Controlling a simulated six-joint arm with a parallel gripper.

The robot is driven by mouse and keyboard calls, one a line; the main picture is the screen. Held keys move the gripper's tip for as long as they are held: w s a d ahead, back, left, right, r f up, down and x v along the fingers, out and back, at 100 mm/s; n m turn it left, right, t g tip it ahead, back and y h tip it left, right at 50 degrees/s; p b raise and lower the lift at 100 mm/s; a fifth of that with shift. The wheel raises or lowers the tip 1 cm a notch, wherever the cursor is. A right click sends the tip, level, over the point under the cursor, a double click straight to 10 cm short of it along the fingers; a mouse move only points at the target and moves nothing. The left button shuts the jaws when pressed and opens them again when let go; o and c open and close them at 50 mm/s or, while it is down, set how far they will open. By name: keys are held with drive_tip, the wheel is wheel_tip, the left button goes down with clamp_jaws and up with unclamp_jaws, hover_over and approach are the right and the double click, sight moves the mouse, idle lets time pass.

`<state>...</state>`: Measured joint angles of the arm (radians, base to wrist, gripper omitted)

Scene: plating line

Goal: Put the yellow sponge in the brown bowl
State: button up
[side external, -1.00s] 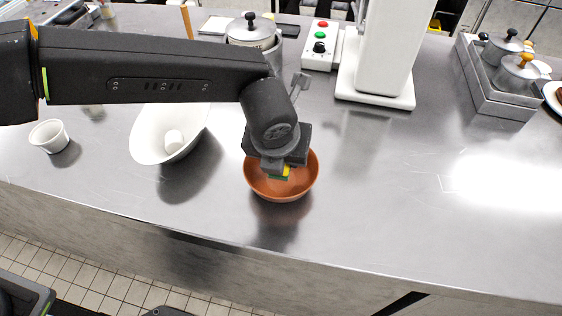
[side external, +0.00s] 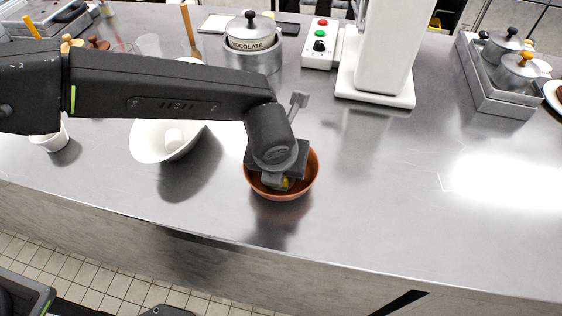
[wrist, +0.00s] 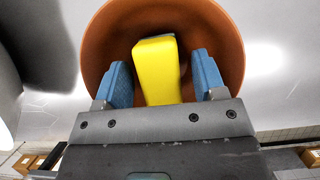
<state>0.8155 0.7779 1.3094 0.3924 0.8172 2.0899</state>
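The brown bowl (side external: 306,183) stands on the steel counter in the side view, and its inside fills much of the wrist view (wrist: 105,40). The yellow sponge (wrist: 158,72) is inside the bowl's outline in the wrist view, between my two blue fingers. My gripper (wrist: 160,78) is open, with a gap on each side of the sponge. In the side view my gripper (side external: 275,182) reaches down into the bowl. The sponge's underside is hidden.
A white bowl (side external: 146,143) with a small white object inside stands left of the brown bowl. A small white cup (side external: 52,141) is farther left.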

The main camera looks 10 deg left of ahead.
drive_tip(key=shift+r, duration=0.1)
drive_tip(key=shift+r, duration=0.3)
drive_tip(key=v, duration=1.2)
drive_tip(key=s+a+r+n, duration=0.1)
drive_tip(key=a+r+n, duration=0.3)
drive_tip(key=a+n, duration=0.55)
drive_tip(key=a+r+n, duration=0.5)
drive_tip(key=a+n, duration=0.2)
drive_tip(key=a, duration=0.5)
drive_tip(key=s+a+f+n, duration=0.1)
drive_tip(key=s+a+n, duration=0.5)
drive_tip(key=n, duration=0.3)
drive_tip(key=s+a+f+n+t, duration=0.1)
drive_tip(key=s+a+f+n, duration=0.1)
drive_tip(key=s+a+n, duration=0.5)
drive_tip(key=a+n, duration=0.2)
drive_tip(key=n, duration=0.1)
drive_tip(key=shift+s+f, duration=0.25)
drive_tip(key=shift+f, duration=0.05)
